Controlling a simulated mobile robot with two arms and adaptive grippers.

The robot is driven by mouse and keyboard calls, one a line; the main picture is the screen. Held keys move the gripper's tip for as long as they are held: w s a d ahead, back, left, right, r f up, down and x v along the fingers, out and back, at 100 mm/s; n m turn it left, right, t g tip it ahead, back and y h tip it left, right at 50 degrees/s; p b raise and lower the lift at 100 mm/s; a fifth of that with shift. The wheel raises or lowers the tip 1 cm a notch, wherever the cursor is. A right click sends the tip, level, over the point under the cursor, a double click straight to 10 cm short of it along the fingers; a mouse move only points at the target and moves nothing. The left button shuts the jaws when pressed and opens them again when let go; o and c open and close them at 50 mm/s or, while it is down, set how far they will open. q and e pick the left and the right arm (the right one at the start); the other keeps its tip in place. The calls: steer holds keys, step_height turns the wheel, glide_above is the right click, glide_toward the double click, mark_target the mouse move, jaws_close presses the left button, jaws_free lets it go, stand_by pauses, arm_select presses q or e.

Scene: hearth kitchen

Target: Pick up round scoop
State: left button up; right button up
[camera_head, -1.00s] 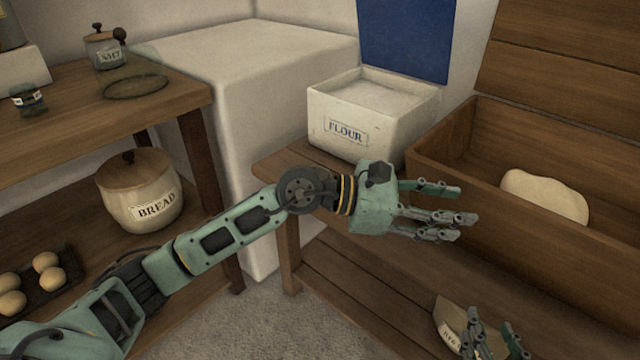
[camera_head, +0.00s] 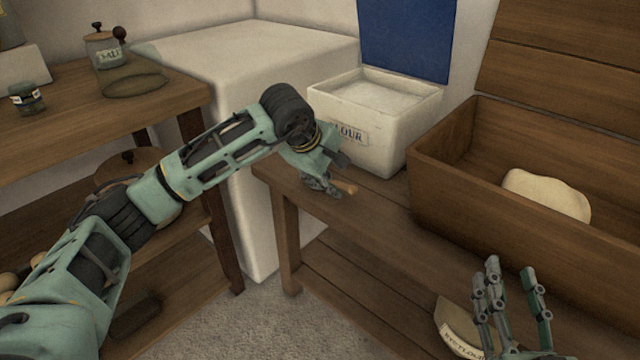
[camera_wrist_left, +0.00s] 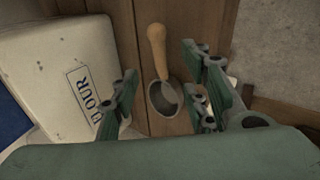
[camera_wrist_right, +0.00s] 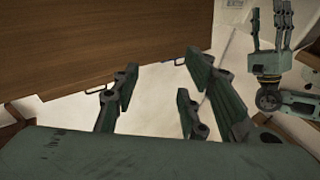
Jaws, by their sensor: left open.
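The round scoop has a metal bowl (camera_wrist_left: 165,98) and a wooden handle (camera_wrist_left: 157,48). It lies on the wooden bench beside the flour box, and in the head view only part of its handle (camera_head: 346,187) shows. My left gripper (camera_head: 328,186) is open and points down over it. In the left wrist view, the fingers of the left gripper (camera_wrist_left: 165,85) stand apart on either side of the scoop's bowl, not closed on it. My right gripper (camera_head: 510,268) is open and empty at the lower right, in front of the wooden trough.
The white flour box (camera_head: 385,150) stands close beside the left gripper. The wooden trough (camera_head: 450,190) with pale dough (camera_head: 547,194) is to the right. A labelled flour bag (camera_head: 458,330) sits low near the right gripper. The bench middle (camera_head: 375,215) is clear.

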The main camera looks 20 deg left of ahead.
mark_target(339, 182)
arm_select(q)
steer(key=b+x, duration=0.1)
steer(key=x, duration=0.3)
steer(key=shift+w+d+f, duration=0.15)
steer(key=shift+w+f, duration=0.1)
arm_select(e)
step_height(339, 182, up, 7)
steer(key=s+t+y, duration=0.1)
steer(key=s+t, duration=0.1)
steer(key=t, duration=0.2)
steer(key=shift+s, duration=0.35)
steer(key=shift+a+f, duration=0.1)
arm_select(q)
jaws_close()
